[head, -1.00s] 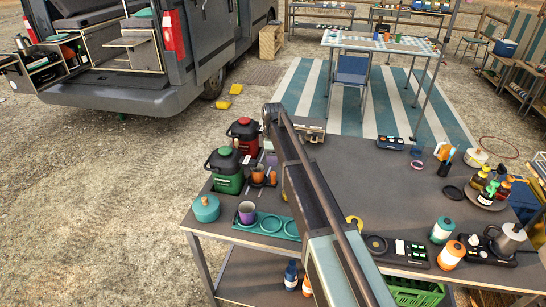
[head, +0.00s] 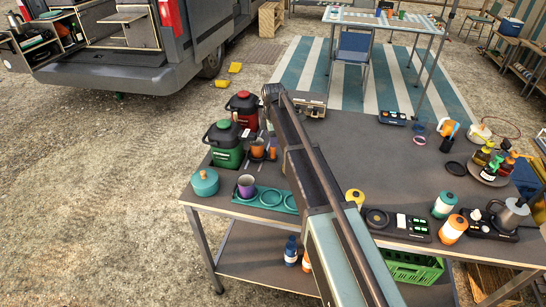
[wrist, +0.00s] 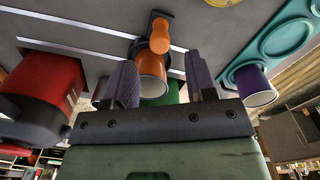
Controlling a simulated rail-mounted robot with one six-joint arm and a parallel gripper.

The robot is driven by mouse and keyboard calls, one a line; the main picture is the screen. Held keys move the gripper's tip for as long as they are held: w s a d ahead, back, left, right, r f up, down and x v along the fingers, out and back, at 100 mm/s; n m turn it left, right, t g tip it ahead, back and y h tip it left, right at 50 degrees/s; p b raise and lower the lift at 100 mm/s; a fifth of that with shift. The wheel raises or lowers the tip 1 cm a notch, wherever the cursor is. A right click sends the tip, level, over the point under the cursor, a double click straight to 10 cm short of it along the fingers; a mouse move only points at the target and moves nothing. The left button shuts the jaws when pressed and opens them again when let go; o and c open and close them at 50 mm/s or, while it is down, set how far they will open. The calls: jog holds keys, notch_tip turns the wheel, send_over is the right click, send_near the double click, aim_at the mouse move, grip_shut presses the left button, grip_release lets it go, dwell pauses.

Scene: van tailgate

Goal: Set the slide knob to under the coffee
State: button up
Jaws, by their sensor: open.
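In the wrist view, an orange knob (wrist: 158,36) stands on a dark carriage at thin pale tracks in the tabletop. An orange cup (wrist: 151,78) is beside it. My gripper (wrist: 160,82) is open, and the cup shows between its dark purple fingers; I cannot tell whether they touch it. In the head view, the orange cup (head: 257,150) and knob (head: 273,153) are by the green dispenser (head: 223,146), partly hidden near my arm. A red dispenser (head: 244,107) stands behind the green one. No coffee label is readable.
A purple cup (head: 246,186) sits on a teal ring tray (head: 275,199) close by, with a teal pot (head: 205,183) to its left. The tall dispensers crowd the table's left side. The table's middle right (head: 410,170) is mostly clear.

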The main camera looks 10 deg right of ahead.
aim_at(273, 157)
notch_tip(273, 157, down, 7)
jog(key=b, duration=0.5)
jog(key=shift+f, duration=0.1)
jog(key=shift+r, duration=0.2)
jog(key=shift+c, duration=0.2)
grip_shut()
